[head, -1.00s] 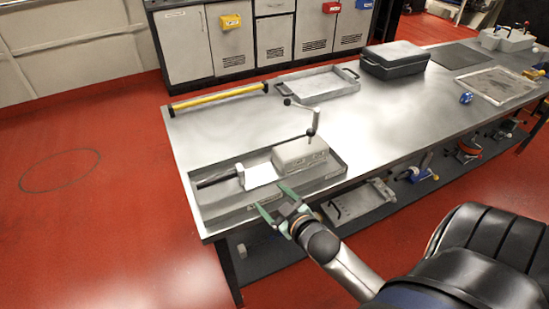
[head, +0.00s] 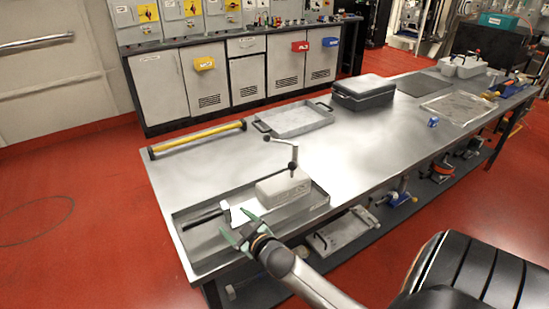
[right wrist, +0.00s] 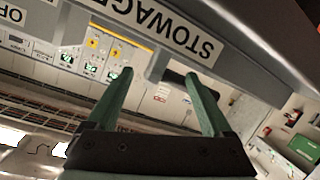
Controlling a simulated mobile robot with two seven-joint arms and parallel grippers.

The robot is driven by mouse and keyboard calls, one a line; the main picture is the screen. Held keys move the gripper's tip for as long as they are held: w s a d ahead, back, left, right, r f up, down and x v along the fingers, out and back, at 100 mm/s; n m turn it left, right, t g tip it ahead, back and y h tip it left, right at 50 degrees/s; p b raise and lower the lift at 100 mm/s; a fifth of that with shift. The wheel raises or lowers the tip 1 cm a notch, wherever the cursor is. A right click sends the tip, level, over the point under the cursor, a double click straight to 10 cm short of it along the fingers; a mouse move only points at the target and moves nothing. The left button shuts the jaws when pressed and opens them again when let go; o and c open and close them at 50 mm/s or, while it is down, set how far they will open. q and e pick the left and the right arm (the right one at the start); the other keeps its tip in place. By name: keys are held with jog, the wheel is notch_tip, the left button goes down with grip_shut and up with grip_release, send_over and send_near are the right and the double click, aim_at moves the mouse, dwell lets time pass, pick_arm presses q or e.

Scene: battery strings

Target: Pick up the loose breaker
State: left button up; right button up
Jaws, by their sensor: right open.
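A shallow grey tray (head: 186,262) sits at the near left end of the steel table. In it lies a pale beige block (head: 283,187) with a crank-like lever above it. Left of the block is a dark-handled piece (head: 202,218) with a white plate (head: 243,211). I cannot tell for sure which of these is the loose breaker. My right gripper (head: 234,225) is open and empty at the tray's front side, its green fingers close to the white plate. In the right wrist view the open fingers (right wrist: 158,75) have a dark bar beyond them. My left gripper is not in view.
A STOWAGE label (right wrist: 172,30) hangs close above the fingers in the right wrist view. A yellow bar (head: 198,139), an empty tray (head: 296,120) and a black case (head: 362,93) are farther back on the table (head: 345,155). The table's middle is clear.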

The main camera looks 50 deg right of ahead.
aim_at(227, 213)
jog(key=shift+x, duration=2.5)
jog(key=shift+r, duration=0.25)
grip_shut()
jog(key=shift+w+a, duration=0.1)
jog(key=shift+w+r, duration=0.1)
jog(key=shift+r, duration=0.1)
